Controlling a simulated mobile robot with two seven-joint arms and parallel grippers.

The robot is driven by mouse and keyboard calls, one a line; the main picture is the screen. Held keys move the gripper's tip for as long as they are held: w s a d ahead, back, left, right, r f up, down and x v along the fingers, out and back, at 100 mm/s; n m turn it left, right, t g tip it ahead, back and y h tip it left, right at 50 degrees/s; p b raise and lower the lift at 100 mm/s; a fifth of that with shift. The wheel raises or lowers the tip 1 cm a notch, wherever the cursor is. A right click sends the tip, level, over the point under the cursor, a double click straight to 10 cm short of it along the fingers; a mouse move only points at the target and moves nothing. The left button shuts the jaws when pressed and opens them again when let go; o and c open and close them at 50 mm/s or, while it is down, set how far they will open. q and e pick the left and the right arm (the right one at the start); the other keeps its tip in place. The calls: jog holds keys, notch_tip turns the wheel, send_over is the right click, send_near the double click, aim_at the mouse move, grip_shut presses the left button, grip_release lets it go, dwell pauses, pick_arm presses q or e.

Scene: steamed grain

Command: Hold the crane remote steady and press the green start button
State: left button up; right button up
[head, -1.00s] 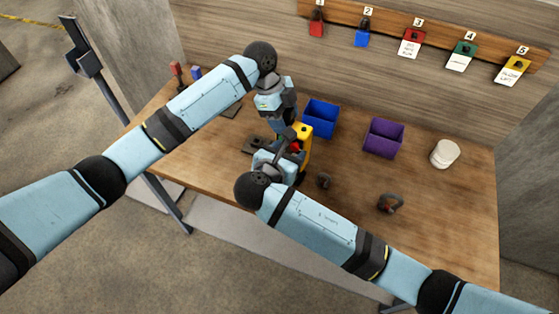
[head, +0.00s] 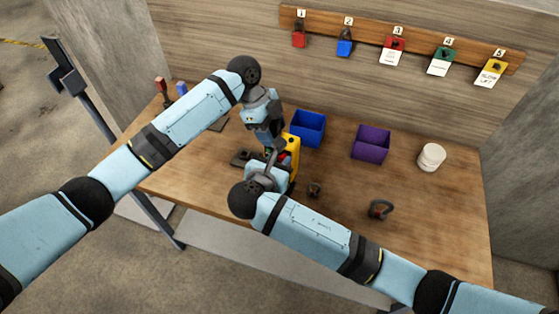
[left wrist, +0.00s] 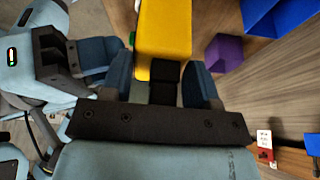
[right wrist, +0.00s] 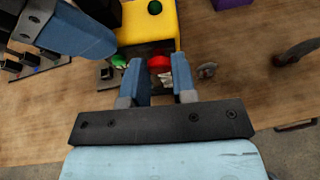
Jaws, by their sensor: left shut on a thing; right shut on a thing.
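The yellow crane remote (head: 293,149) is held up over the middle of the table, between my two grippers. My left gripper (head: 276,143) is shut on its dark end piece, which shows between the fingers in the left wrist view (left wrist: 163,83). My right gripper (right wrist: 158,72) is shut on the round red button (right wrist: 159,65) on the remote's side. A green button (right wrist: 154,8) sits on the remote's yellow face, above and apart from the right fingers. In the head view my arms hide much of the remote.
A blue bin (head: 308,130) and a purple bin (head: 371,144) stand behind and right of the remote. A white round container (head: 431,157), a dark shackle-like piece (head: 380,209) and a small dark piece (head: 314,190) are to the right. Numbered tags hang on the wall board (head: 375,37).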

jog(key=shift+s+a, duration=0.15)
jog(key=shift+s, duration=0.15)
jog(key=o, duration=1)
jog(key=shift+c, duration=0.2)
jog(key=v, duration=1.2)
jog(key=shift+c, duration=0.4)
grip_shut()
dwell(0.4)
